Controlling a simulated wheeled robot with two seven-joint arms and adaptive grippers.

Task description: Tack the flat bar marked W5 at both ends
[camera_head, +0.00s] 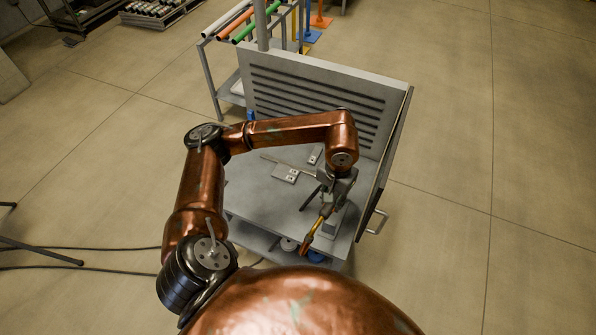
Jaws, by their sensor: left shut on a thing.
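My left gripper (327,197) is over the front right part of a grey work table (252,197). It is shut on a torch-like tool with an orange-brown handle (318,228), which hangs tilted down to the left. A small grey plate with dark marks (285,174) lies on the table left of the gripper. A thin bar (272,159) lies just behind it, and another small marked piece (315,154) lies further back, partly hidden by my arm. The markings are too small to read, so I cannot tell which piece is W5. My right gripper is not in view.
A slotted grey back panel (310,95) and a right side panel (385,160) with a handle (376,222) enclose the table. Behind stands a rack of coloured pipes (245,30). Cables (85,247) lie on the floor at left. The floor at right is clear.

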